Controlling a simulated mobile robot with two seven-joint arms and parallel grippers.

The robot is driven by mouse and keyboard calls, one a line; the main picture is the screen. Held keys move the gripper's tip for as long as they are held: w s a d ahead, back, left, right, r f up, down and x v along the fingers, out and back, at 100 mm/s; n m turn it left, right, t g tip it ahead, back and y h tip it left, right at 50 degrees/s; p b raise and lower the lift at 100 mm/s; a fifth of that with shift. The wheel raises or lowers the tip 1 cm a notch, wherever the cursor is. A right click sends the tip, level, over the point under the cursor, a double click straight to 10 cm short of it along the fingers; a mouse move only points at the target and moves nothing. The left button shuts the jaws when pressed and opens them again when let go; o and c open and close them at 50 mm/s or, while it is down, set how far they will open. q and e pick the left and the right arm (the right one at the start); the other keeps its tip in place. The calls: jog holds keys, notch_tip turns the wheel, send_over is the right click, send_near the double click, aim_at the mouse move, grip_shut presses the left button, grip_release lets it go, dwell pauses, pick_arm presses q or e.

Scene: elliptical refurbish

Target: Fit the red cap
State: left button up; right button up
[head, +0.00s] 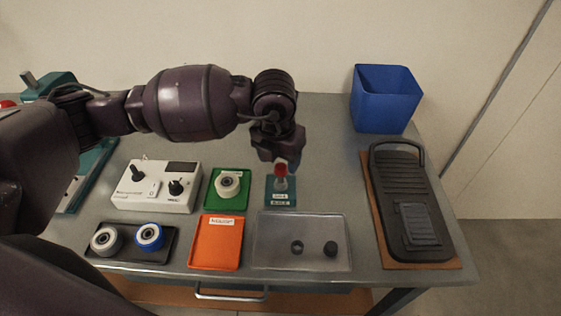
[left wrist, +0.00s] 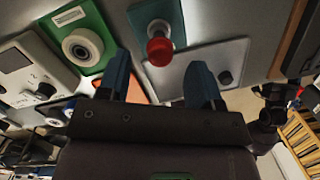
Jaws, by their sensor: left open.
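The red cap (head: 281,169) sits at the top of a short upright post on a small teal plate (head: 285,202) with labels. In the left wrist view the red cap (left wrist: 159,51) is seen from above, just beyond my fingertips and roughly midway between them. My left gripper (head: 281,156) is open and points down over the cap; in the left wrist view its two fingers (left wrist: 158,75) stand apart with nothing between them. Its fingertips are partly hidden in the head view. A white control box (head: 152,203) with two black sticks stands to the left. My right gripper is not in view.
A green tray (head: 212,203) holds a white wheel. An orange tray (head: 214,258) is empty. A grey tray (head: 300,258) holds two dark round pieces. A black tray (head: 160,256) holds two wheels. A blue bin (head: 385,100) and a black pedal board (head: 408,180) stand right.

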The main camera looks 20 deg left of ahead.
pick_arm(q)
notch_tip(320, 180, up, 8)
jog(key=s, duration=0.1)
jog(key=shift+r, duration=0.25)
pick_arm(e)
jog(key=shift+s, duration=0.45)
pick_arm(q)
jog(key=shift+a, duration=0.1)
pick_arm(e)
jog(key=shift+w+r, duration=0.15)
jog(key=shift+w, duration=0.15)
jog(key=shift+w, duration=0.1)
